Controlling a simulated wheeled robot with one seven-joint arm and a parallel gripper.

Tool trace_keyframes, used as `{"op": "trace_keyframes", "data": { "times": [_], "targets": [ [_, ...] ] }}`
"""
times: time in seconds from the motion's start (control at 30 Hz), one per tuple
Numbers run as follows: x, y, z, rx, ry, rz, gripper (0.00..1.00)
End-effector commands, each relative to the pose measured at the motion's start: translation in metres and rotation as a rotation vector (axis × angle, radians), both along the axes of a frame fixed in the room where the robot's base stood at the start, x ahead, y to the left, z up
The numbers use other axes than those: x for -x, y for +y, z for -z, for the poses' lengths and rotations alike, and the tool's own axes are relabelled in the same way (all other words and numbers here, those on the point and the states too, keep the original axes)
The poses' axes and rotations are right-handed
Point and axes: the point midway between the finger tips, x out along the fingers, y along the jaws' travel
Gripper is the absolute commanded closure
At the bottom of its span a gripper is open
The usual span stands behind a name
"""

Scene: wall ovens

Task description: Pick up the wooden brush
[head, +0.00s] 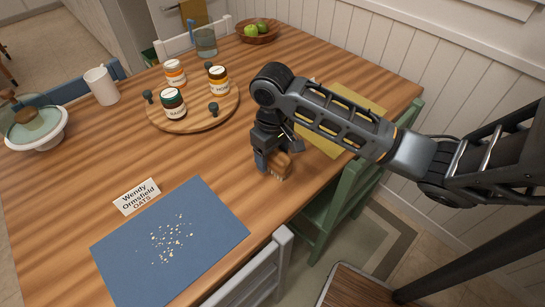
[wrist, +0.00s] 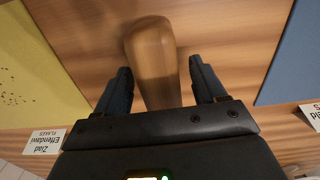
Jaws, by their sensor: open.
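The wooden brush (head: 277,164) lies on the wooden table near its right edge, with pale bristles showing below my gripper in the head view. In the wrist view its rounded wooden body (wrist: 152,62) lies between the two fingers. My gripper (wrist: 163,85) is open, pointing down, with one dark finger on each side of the brush and a gap visible at each side. In the head view my gripper (head: 268,160) is right at the brush and hides part of it. I cannot tell how far the fingertips reach down beside it.
A blue placemat (head: 210,215) with crumbs lies to the front left, a yellow placemat (head: 345,110) to the right behind my arm. A round wooden board (head: 190,122) with several jars stands farther back. Green (head: 325,215) and grey (head: 262,275) chairs stand at the table edge.

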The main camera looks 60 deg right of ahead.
Motion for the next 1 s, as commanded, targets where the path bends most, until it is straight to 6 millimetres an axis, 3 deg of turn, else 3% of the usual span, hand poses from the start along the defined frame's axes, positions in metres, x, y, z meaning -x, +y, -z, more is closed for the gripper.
{"op": "trace_keyframes", "data": {
  "times": [0.27,0.87,1.0],
  "targets": [
    [-0.0001,0.0003,0.0038,0.0,-0.001,0.0,0.3],
    [-0.0002,0.0003,0.0035,-0.001,-0.001,0.0,0.86],
    [-0.0002,0.0003,0.0034,-0.001,-0.001,0.0,0.88]
  ]
}}
